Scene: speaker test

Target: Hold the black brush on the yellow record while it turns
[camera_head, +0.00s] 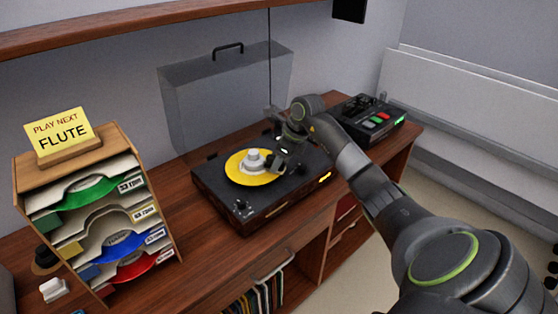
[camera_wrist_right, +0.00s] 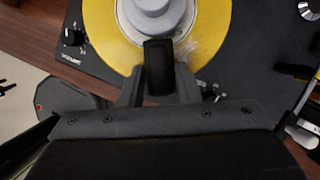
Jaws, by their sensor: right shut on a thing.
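The yellow record (camera_head: 238,176) lies on the black turntable (camera_head: 268,206), with a pale grey round piece (camera_head: 255,157) at its centre. My right gripper (camera_head: 281,166) is over the record's right side. In the right wrist view, my right gripper (camera_wrist_right: 159,88) is shut on the black brush (camera_wrist_right: 158,66), which overlaps the yellow record (camera_wrist_right: 103,28) just in front of the grey centre piece (camera_wrist_right: 153,12). I cannot tell whether the brush touches the surface. A pale smear shows on the record beside the brush. My left gripper is not in view.
A wooden rack (camera_head: 112,148) of sleeves with a "PLAY NEXT FLUTE" card (camera_head: 62,137) stands at left. A grey lid with a handle (camera_head: 215,100) is behind the turntable. A black device with coloured buttons (camera_head: 378,122) stands at right. A shelf (camera_head: 130,25) hangs above.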

